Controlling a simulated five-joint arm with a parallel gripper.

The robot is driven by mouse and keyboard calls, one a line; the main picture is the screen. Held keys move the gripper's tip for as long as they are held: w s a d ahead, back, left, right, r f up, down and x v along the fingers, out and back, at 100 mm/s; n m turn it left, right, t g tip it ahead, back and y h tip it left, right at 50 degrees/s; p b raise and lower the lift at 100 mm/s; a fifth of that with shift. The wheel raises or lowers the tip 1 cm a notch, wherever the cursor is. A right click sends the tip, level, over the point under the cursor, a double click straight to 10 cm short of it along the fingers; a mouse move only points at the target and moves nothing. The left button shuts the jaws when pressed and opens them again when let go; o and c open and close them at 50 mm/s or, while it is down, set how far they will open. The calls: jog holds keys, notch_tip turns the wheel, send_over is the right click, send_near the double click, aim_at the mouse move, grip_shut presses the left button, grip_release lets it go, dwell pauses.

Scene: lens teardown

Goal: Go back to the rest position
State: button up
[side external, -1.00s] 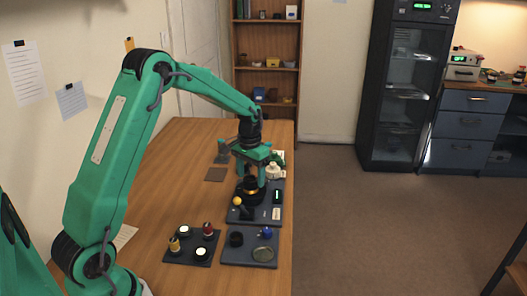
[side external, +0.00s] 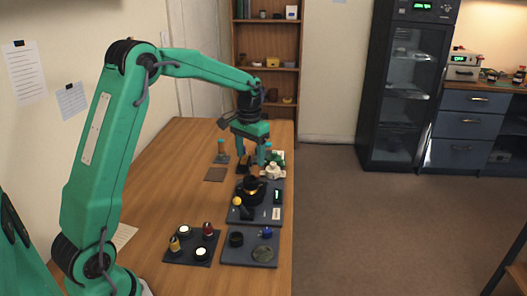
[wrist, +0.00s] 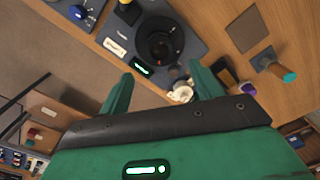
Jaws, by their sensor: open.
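My gripper (side external: 252,158) is open and empty. In the side external view it hangs above the far part of the table, beyond the lens. In the wrist view my gripper (wrist: 160,95) shows two green fingers spread apart with nothing between them touching either. The black lens (side external: 250,187) stands on a dark work mat (side external: 236,216). In the wrist view the lens (wrist: 160,42) is seen from above as a round black body with an open ring, on its mat (wrist: 198,45) with a lit green display.
A dark tray (side external: 187,258) with small bottles and jars and another tray (side external: 235,260) with a blue item lie at the near end. The table (side external: 165,190) is clear at left.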

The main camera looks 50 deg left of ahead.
jog(key=shift+r, duration=0.1)
jog(key=s+d+r+m+t, duration=0.1)
jog(key=s+d+r+t, duration=0.2)
jog(key=s+d+r, duration=0.8)
jog(key=s+d+f+t, duration=0.1)
jog(key=s, duration=0.6)
jog(key=s+d+f+m+t, duration=0.1)
jog(key=s+d, duration=0.1)
jog(key=s, duration=0.5)
jog(key=shift+s+d+t, duration=0.2)
jog(key=shift+d+t, duration=0.05)
jog(key=shift+t, duration=0.05)
